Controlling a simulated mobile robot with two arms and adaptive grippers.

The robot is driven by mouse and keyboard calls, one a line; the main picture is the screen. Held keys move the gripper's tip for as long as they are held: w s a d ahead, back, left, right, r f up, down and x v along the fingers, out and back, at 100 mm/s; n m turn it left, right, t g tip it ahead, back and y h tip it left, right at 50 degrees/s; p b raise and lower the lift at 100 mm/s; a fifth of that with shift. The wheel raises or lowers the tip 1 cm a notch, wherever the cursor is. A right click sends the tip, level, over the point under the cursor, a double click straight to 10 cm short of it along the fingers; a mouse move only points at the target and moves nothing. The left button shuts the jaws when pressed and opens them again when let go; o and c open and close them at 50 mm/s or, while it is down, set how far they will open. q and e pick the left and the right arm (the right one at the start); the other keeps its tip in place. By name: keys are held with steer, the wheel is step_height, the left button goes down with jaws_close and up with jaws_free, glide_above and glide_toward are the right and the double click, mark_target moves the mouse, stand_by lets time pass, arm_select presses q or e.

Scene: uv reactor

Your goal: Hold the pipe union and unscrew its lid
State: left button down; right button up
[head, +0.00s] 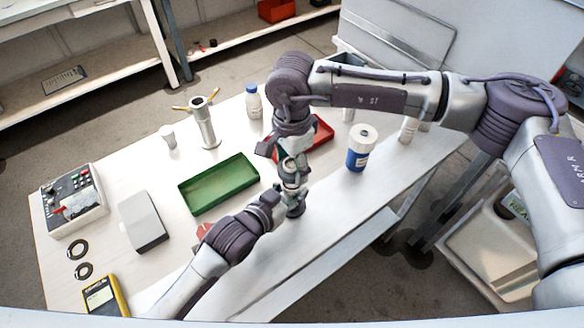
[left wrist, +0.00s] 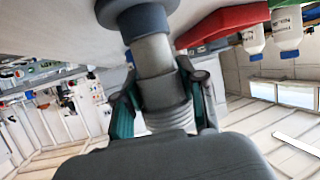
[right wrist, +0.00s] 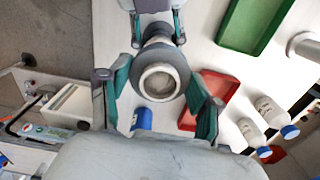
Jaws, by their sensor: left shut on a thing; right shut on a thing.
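The pipe union (head: 295,210) stands upright near the table's front edge, largely covered by my grippers in the head view. In the left wrist view, its silver body (left wrist: 152,58) runs between a dark flange and a ribbed section. My left gripper (left wrist: 157,75) comes in from the side, shut on the body. In the right wrist view, the union's round, hollow-topped lid (right wrist: 160,80) is seen end-on. My right gripper (right wrist: 160,90) points down from above, with fingers on both sides of the lid, shut on it. The exact finger contacts on the lid are partly hidden.
A green tray (head: 220,206) lies left of the union, with a red tray (head: 325,133) behind. A blue-and-white container (head: 361,148) stands to the right. A control box (head: 73,199), grey-white box (head: 143,220), black rings and yellow meter (head: 105,296) occupy the table's left.

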arm_select(q)
steer(key=c, duration=0.6)
jaws_free()
steer(key=v, duration=1.2)
steer(key=shift+r, duration=0.1)
